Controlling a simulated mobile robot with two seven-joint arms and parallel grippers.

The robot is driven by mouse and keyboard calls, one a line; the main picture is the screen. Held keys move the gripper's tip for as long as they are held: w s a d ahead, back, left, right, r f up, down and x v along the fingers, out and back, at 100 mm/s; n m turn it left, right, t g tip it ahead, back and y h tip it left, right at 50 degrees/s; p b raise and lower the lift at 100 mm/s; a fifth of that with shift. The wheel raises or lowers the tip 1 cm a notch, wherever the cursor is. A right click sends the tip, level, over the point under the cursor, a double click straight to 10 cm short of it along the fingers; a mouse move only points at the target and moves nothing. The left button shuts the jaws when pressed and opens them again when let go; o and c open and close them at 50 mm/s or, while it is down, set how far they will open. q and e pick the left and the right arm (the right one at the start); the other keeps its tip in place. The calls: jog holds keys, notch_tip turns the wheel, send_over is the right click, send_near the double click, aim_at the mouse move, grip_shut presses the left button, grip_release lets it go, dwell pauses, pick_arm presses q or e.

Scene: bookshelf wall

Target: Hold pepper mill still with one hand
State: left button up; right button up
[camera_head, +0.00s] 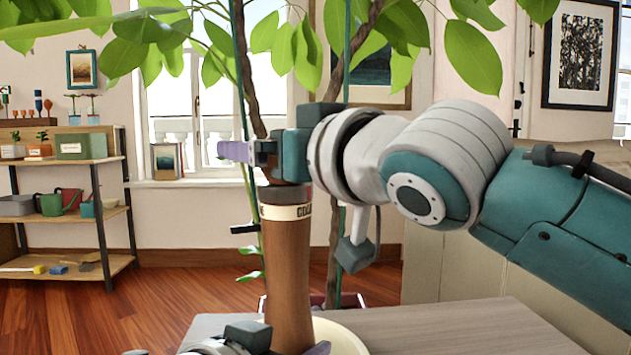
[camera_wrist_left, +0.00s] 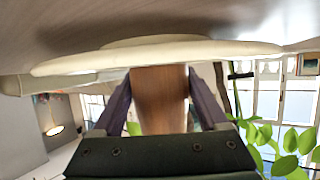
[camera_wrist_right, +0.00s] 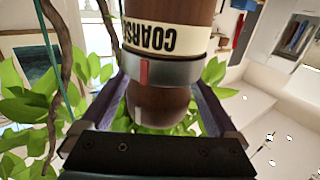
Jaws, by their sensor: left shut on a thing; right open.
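The brown wooden pepper mill (camera_head: 287,262) stands upright, with a cream lettered band near its top. My left gripper (camera_wrist_left: 160,88) is shut on its lower body, one finger on each side. In the head view only part of this gripper shows at the bottom edge. My right gripper (camera_wrist_right: 158,98) is open around the mill's head, with a finger on each side. In the right wrist view the mill (camera_wrist_right: 168,30) shows the word COARSE upside down beside a metal ring with a red mark. In the head view the right gripper hides the mill's top.
A cream plate (camera_head: 345,338) is at the mill's foot on the grey wooden table (camera_head: 470,325). The table's right side is clear. Leafy plant stems (camera_head: 340,140) rise behind the mill. Shelves (camera_head: 72,212) with pots stand far left. My right arm crosses the right side.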

jog(key=v, duration=1.2)
jog(key=shift+d+n+y, duration=0.3)
jog(key=shift+d+y, duration=0.05)
jog(key=shift+y, duration=0.05)
jog(key=shift+w+f, duration=0.1)
jog(key=w+a+m+t+h, duration=0.2)
jog(key=w+a+h, duration=0.3)
jog(key=w, duration=0.5)
jog(key=shift+w+a+f+m, duration=0.15)
jog(key=shift+a+f+m, duration=0.2)
jog(key=shift+a+m, duration=0.35)
jog(key=shift+d, duration=0.15)
jog(key=shift+c, duration=0.2)
